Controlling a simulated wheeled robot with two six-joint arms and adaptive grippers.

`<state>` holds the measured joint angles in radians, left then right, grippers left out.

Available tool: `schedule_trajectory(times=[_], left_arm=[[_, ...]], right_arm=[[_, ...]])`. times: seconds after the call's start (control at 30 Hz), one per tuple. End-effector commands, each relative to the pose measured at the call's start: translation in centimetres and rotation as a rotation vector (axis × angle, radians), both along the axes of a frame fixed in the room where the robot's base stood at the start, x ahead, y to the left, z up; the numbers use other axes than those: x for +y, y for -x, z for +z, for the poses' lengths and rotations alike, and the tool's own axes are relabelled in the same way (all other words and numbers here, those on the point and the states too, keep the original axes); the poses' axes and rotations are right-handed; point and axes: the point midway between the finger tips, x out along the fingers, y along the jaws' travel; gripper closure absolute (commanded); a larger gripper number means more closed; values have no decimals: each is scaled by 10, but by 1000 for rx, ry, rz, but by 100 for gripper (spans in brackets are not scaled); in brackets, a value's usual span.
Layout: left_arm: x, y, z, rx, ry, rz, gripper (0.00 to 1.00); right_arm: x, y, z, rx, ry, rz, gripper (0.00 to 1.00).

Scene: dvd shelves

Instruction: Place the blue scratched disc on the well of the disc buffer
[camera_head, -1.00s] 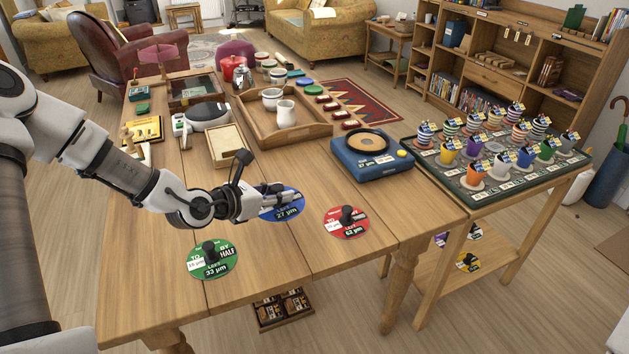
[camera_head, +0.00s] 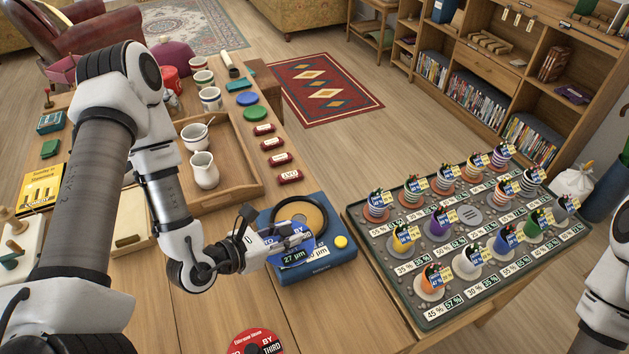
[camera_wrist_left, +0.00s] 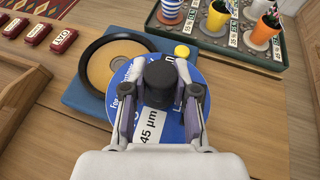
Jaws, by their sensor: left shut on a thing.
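The blue disc (camera_head: 292,258), with a white label and a dark knob, is in my left gripper (camera_head: 295,237). In the left wrist view the gripper (camera_wrist_left: 160,88) is shut on the dark knob of the blue disc (camera_wrist_left: 172,128). The disc buffer (camera_head: 330,259) is a blue box with a yellow button. Its round well (camera_head: 306,214) has a tan pad and dark rim, and also shows in the wrist view (camera_wrist_left: 122,66). The disc overlaps the near side of the well in both views, not centred on it. Its height above the buffer is unclear. My right gripper is out of view.
A red disc (camera_head: 256,342) lies on the table in front. A board with several coloured cups (camera_head: 440,320) stands to the right. My right arm shows at the right edge.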

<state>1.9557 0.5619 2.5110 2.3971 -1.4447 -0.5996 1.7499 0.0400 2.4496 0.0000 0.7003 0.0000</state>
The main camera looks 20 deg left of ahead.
Motion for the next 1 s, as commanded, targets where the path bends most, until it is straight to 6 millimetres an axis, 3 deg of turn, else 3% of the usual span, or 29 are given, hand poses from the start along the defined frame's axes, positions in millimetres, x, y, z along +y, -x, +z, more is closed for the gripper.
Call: schedule_trajectory(times=[0.03, 0.13, 0.3, 0.7, 0.73, 0.77, 1.0], left_arm=[[-5, 12, -1, 11, -1, -15, 100], [-12, 31, -9, 9, -3, -30, 100], [-13, 37, -19, 0, -6, -31, 100], [7, -35, -35, -10, -8, -30, 100], [8, -41, -33, -7, -7, -29, 100], [10, -49, -25, -4, -12, -31, 100], [25, -103, -31, 1, -11, -31, 100]], right_arm=[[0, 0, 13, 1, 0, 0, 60], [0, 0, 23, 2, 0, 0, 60], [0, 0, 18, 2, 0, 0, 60], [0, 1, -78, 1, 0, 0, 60], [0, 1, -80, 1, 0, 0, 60], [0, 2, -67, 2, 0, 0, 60], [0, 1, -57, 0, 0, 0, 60]])
